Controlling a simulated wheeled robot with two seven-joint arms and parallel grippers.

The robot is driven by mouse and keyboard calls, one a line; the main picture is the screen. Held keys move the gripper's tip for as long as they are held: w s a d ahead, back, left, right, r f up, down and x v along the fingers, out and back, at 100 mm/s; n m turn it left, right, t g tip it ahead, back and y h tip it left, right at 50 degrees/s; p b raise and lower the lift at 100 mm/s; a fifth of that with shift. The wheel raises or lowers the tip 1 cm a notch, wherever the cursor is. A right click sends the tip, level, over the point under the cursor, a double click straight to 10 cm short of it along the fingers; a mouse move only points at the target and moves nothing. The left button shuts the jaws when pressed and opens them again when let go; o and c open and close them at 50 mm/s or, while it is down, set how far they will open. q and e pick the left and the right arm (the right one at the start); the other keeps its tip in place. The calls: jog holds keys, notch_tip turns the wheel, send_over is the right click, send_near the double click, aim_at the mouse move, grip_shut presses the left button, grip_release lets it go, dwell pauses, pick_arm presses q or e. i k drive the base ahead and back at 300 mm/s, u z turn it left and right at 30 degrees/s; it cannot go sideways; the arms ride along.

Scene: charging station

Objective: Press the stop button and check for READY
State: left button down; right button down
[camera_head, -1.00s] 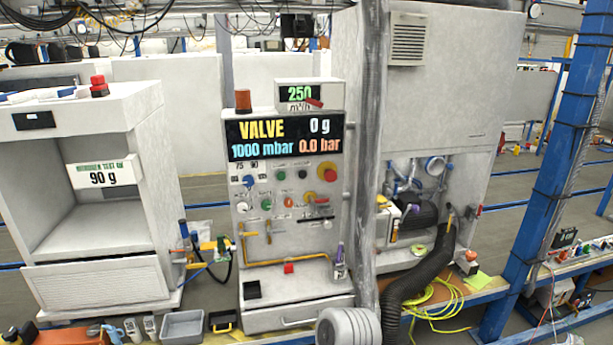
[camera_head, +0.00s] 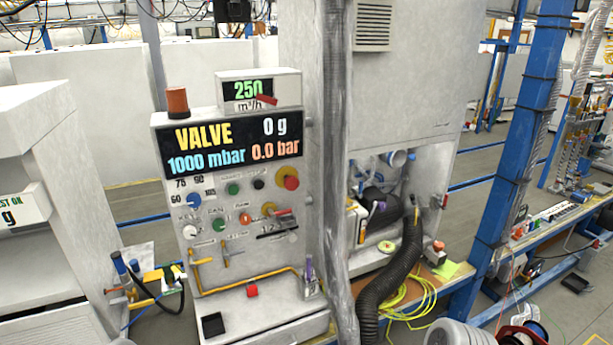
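The control panel (camera_head: 215,262) stands left of centre in the head view. Its display (camera_head: 232,143) reads VALVE, 0 g, 1000 mbar and 0.0 bar; READY is not shown. A large red button on a yellow surround (camera_head: 288,179), which looks like the stop button, is at the panel's upper right. Smaller green, black, blue, white and orange controls sit left of and below it. A small meter (camera_head: 258,90) on top reads 250 m³/h. Neither gripper shows in the view.
A white cabinet (camera_head: 48,160) stands at the left. A grey column (camera_head: 338,130) rises right of the panel, with a black corrugated hose (camera_head: 395,270) and yellow cable (camera_head: 412,300) beyond. A blue post (camera_head: 515,150) stands at the right. An orange lamp (camera_head: 177,101) tops the panel.

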aim_at(258, 184)
jog(key=u, duration=0.1)
jog(key=i, duration=0.85)
jog(key=u, duration=0.7)
jog(key=i, duration=0.3)
jog(key=u, duration=0.3)
